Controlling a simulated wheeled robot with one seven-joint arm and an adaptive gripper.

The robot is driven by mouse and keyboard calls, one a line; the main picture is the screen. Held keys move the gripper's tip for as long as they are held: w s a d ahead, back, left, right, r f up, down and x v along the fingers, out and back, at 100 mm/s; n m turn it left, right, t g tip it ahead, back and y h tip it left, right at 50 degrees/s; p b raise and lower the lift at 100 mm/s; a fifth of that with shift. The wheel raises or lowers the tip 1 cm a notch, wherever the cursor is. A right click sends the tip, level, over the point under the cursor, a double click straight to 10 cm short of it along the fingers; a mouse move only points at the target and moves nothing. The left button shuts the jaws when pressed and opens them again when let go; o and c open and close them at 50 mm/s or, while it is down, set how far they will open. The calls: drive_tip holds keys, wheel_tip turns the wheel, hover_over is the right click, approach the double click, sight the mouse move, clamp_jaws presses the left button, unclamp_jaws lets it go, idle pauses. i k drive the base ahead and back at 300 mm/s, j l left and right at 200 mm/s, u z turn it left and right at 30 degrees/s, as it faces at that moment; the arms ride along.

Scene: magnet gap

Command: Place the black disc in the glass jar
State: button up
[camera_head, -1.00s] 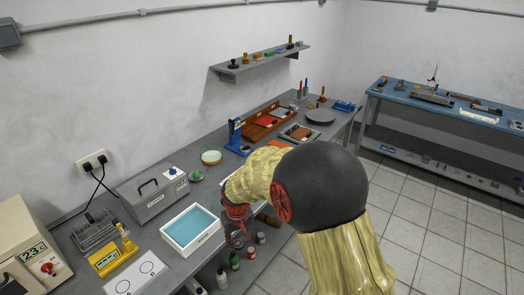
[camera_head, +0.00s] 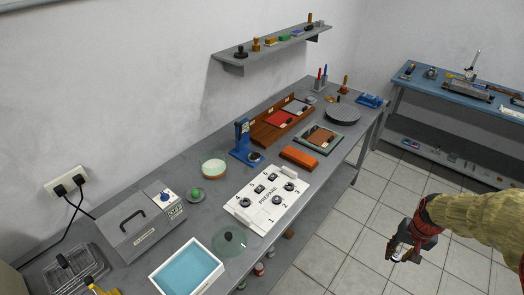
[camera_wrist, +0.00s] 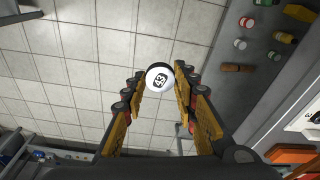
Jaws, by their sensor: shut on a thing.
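My gripper (camera_head: 405,248) is out over the floor at the right of the head view, clear of the bench. In the wrist view, its fingers (camera_wrist: 160,86) are closed around a round piece (camera_wrist: 160,77) with a white face, a black mark and a dark rim. I cannot tell whether this is the black disc. A clear greenish round glass vessel (camera_head: 235,249) with a dark knob stands near the bench's front edge; it may be the glass jar. Dark round pieces (camera_head: 277,200) sit on the white board marked PREPARE (camera_head: 262,212).
A white tray with blue inside (camera_head: 161,279) is left of the glass vessel, and a grey box (camera_head: 130,224) stands behind. An orange block (camera_head: 299,156) and a blue stand (camera_head: 239,140) are farther along. Small bottles (camera_wrist: 240,44) are below the bench. The floor around my gripper is clear.

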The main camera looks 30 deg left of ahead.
sight(214, 166)
drive_tip(key=i+j+u, duration=0.15)
drive_tip(key=i, duration=0.7)
drive_tip(key=i+j+u, duration=0.1)
drive_tip(key=i, duration=0.75)
drive_tip(key=i+u, duration=0.1)
drive_tip(key=u, duration=2.6)
